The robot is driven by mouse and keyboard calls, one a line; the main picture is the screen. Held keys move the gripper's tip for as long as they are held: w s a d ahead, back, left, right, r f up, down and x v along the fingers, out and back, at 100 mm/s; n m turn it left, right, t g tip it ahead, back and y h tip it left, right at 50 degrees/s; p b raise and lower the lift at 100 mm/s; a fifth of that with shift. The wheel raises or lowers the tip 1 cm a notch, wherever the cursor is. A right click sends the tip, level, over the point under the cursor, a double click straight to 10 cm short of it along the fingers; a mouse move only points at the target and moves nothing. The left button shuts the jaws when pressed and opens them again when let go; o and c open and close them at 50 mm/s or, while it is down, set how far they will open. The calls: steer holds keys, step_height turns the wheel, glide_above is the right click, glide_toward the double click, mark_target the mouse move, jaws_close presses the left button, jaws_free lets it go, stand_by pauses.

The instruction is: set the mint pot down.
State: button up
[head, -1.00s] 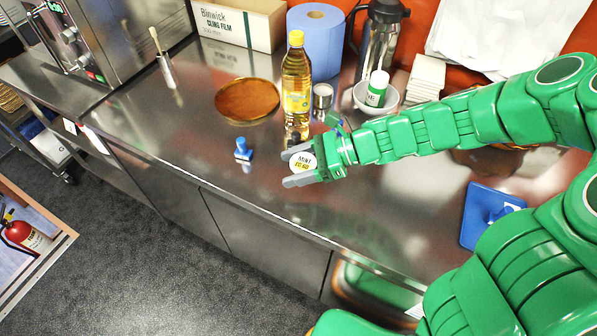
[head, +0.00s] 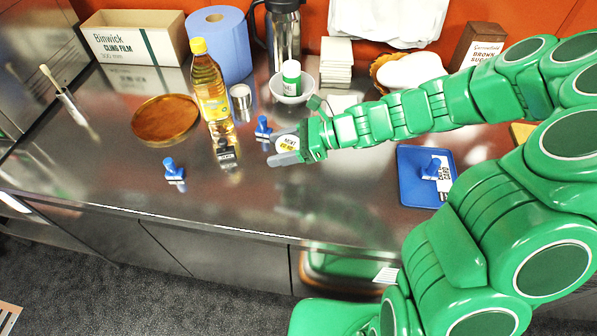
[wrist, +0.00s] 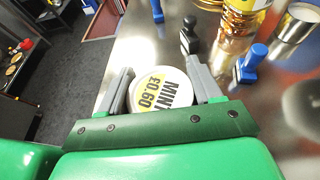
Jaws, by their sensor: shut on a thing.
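The mint pot has a white and yellow lid (head: 287,142) reading MINT £0.60. My gripper (head: 280,151) is shut on it, with a grey finger on either side. In the wrist view the round lid (wrist: 160,92) sits upright-facing between the two fingers (wrist: 162,90). The pot's sides and underside are hidden. It is over the steel counter (head: 255,200); I cannot tell whether its base touches the surface.
Blue stamps (head: 174,173) (head: 263,129) and a black stamp (head: 226,153) stand left of my gripper. An oil bottle (head: 210,88), amber round board (head: 165,119) and steel cup (head: 240,97) are behind. A blue tray (head: 412,190) lies right. The counter's front middle is clear.

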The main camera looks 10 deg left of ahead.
mark_target(292, 172)
steer(key=shift+w+d+f+m+t, duration=0.1)
steer(key=shift+w+d+m+t, duration=0.1)
steer(key=shift+w+d+t, duration=0.25)
steer(key=shift+w+d+f+m+t, duration=0.15)
steer(key=shift+w+d+m, duration=0.1)
steer(key=shift+d, duration=0.4)
steer(key=shift+f, duration=3.9)
steer(key=shift+f, duration=0.1)
steer(key=o, duration=1.1)
